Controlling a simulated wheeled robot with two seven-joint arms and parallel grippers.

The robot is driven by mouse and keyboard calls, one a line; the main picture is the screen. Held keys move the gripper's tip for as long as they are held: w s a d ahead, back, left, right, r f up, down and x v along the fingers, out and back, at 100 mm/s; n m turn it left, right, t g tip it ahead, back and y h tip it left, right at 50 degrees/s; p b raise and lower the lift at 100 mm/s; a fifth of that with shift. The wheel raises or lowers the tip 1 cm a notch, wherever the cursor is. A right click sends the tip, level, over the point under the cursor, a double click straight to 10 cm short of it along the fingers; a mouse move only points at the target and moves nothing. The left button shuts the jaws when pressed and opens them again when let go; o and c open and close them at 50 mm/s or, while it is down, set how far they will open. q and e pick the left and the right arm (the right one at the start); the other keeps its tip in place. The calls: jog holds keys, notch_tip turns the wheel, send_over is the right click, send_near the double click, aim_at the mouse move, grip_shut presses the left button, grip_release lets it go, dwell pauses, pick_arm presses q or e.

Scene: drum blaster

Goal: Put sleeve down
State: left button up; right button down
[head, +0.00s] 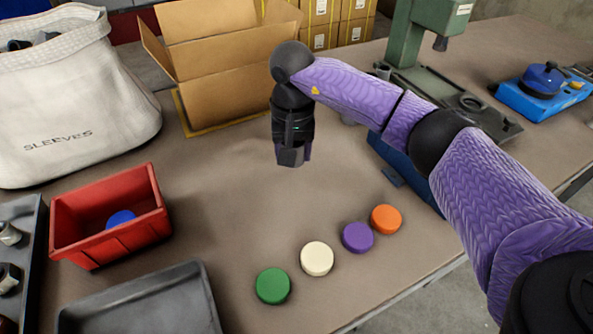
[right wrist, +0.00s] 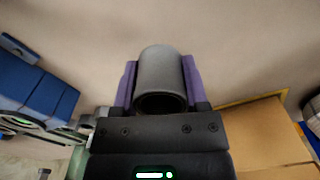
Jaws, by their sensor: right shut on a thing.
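The sleeve (right wrist: 165,70) is a dark grey hollow cylinder in the right wrist view. My right gripper (right wrist: 160,82) is shut on it, with a purple finger on each side. In the head view my right gripper (head: 293,154) points down over the bare middle of the table (head: 235,190), in front of the cardboard box. The sleeve is mostly hidden there by the gripper, and I cannot tell whether it touches the table. My left gripper is not in view.
A bag marked SLEEVES (head: 70,105) and an open cardboard box (head: 215,95) stand at the back. A red bin (head: 130,238) and a grey tray (head: 140,305) are at left. Green (head: 273,286), cream (head: 317,259), purple (head: 358,237) and orange (head: 386,219) discs line the front.

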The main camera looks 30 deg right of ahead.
aim_at(293, 179)
notch_tip(293, 179, down, 5)
jog(key=shift+f+b, duration=0.2)
jog(key=shift+b, duration=0.55)
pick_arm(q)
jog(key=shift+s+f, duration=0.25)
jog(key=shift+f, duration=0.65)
pick_arm(e)
jog(key=shift+r, duration=0.15)
jog(key=c, duration=0.6)
grip_release()
jog(key=shift+f, duration=0.2)
jog(key=o, duration=0.5)
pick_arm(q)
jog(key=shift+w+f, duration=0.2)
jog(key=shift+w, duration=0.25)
pick_arm(e)
jog(key=shift+r, duration=0.1)
